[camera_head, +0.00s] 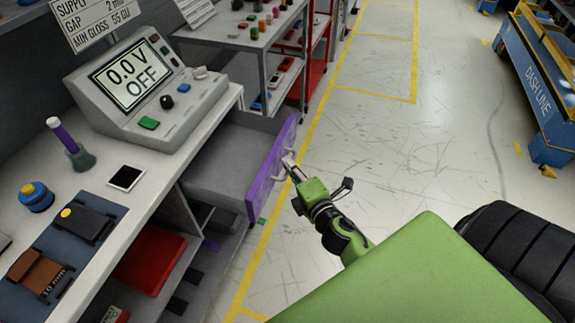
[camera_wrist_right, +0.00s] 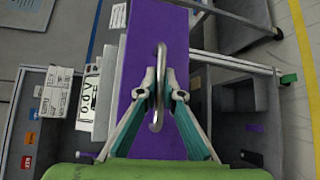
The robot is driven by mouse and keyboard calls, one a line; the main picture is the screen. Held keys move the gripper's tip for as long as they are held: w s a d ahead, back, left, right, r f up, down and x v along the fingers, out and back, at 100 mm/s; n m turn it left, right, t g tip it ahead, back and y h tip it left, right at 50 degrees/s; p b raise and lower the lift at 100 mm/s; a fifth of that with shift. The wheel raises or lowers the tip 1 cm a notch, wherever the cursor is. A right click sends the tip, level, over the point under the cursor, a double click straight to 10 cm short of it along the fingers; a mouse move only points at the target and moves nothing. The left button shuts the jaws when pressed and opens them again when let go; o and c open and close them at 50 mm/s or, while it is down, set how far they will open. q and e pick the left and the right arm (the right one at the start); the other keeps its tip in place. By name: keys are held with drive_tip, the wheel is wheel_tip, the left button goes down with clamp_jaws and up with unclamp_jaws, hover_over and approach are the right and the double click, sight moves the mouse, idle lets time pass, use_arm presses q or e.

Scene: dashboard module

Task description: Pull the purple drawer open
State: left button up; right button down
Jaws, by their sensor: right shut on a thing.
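The purple drawer (camera_head: 269,170) stands pulled out from under the workbench, and its grey inside (camera_head: 222,160) shows in the head view. Its purple front also fills the middle of the right wrist view (camera_wrist_right: 150,65). A metal bar handle (camera_wrist_right: 157,85) is fixed on that front. My right gripper (camera_head: 290,162) is at the handle, and in the right wrist view its fingertips (camera_wrist_right: 160,95) are closed around the bar from both sides. My left gripper is not in view.
The workbench top (camera_head: 150,190) carries a power supply unit (camera_head: 145,85) reading 0.0 V OFF, a purple-handled tool and small parts. A shelf below holds a red bin (camera_head: 150,260). A blue cart (camera_head: 540,85) stands at the far right. The floor (camera_head: 400,150) between is clear.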

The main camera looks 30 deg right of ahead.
drive_tip(key=c, duration=2.4)
unclamp_jaws()
drive_tip(key=shift+c, duration=0.2)
drive_tip(key=shift+s, duration=0.1)
drive_tip(key=s+a+r, duration=0.1)
drive_tip(key=s, duration=1)
drive_tip(key=shift+s+a+r, duration=0.35)
drive_tip(key=shift+f, duration=0.1)
